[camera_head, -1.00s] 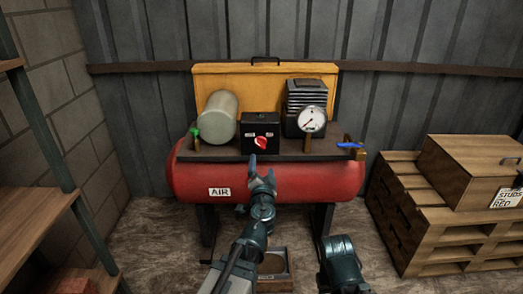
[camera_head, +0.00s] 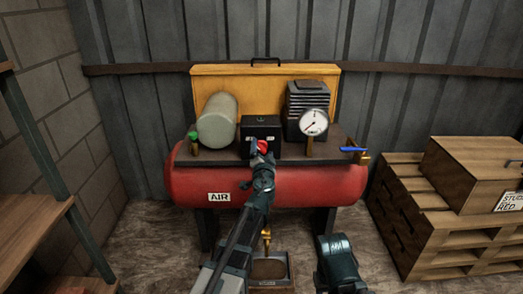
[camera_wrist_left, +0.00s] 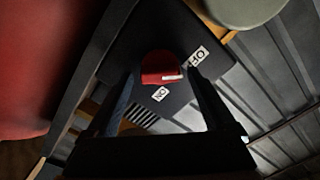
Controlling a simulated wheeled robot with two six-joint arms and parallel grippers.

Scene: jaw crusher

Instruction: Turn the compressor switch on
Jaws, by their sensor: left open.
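The compressor is a red tank (camera_head: 275,184) marked AIR, with a black switch box (camera_head: 262,127) on top. A red knob (camera_head: 263,146) sits on the box's front, partly hidden by my left gripper (camera_head: 261,158). In the left wrist view the red knob (camera_wrist_left: 161,66) shows a white mark, with an OFF label (camera_wrist_left: 200,57) and an ON label (camera_wrist_left: 160,93) close by. My left gripper's open fingers (camera_wrist_left: 162,88) lie on either side of the knob in that view. I cannot tell if they touch it.
A pale cylinder (camera_head: 218,121), a gauge (camera_head: 314,122) and a blue-handled valve (camera_head: 354,149) are on top of the compressor. Pallets (camera_head: 455,230) with a wooden box (camera_head: 474,172) stand right; a shelf (camera_head: 32,228) stands left. A tray (camera_head: 270,270) lies below.

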